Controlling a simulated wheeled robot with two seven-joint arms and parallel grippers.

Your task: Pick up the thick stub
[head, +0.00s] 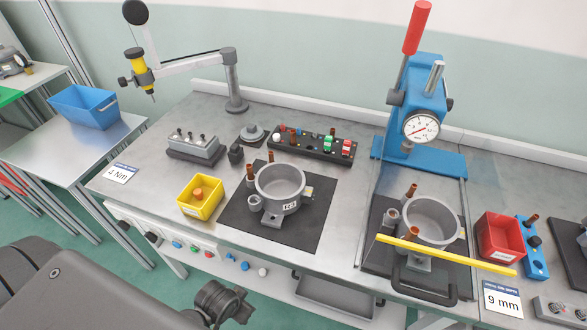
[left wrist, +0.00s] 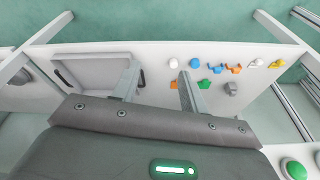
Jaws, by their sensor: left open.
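Several copper-brown stubs show in the head view. One wide, short stub (head: 198,194) lies in the yellow bin (head: 213,208) at the table's front left. Thinner copper stubs (head: 251,173) stand by the left grey compressor shell (head: 280,190), and others stand by the right shell (head: 431,222). I cannot tell for certain which one is the thick stub. My left gripper (left wrist: 160,68) is open and empty in the left wrist view, with the lower shelf beyond its fingers. It is apart from every stub. My right gripper is out of view.
A rack (head: 315,145) of small parts stands behind the left shell. A blue press (head: 425,110) with a gauge, a yellow bar (head: 445,254) and a red bin (head: 499,238) are at right. The lower shelf (left wrist: 205,52) holds coloured parts.

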